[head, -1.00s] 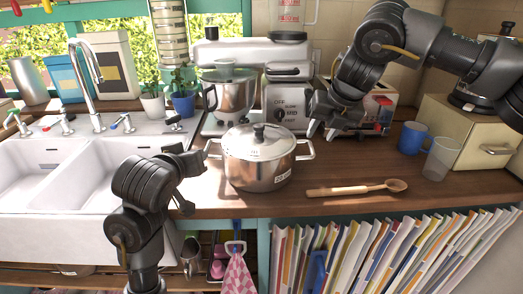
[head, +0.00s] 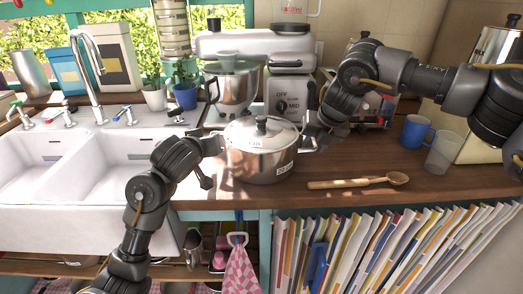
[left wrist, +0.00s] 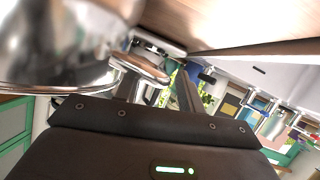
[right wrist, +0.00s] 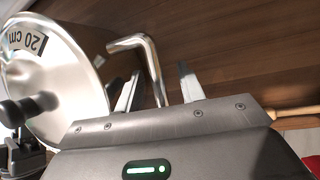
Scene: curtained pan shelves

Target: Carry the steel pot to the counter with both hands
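The steel pot (head: 262,162), with its lid on, stands upright on the wooden counter (head: 232,196), right of the sink. My left gripper (head: 212,162) is at the pot's left side. In the left wrist view the pot (left wrist: 55,50) is close, and its handle (left wrist: 142,68) reaches toward the open fingers (left wrist: 158,88). My right gripper (head: 310,142) is at the pot's right side. In the right wrist view its fingers (right wrist: 158,90) are spread, with the bent right handle (right wrist: 150,62) between them. Finger contact with either handle is not clear.
A wooden spoon (head: 355,183) lies right of the pot. A blue mug (head: 413,132) and a clear cup (head: 441,152) stand farther right. A stand mixer (head: 285,65) is behind the pot. The white sink (head: 105,175) is left, and upright folders (head: 375,250) fill the shelf below.

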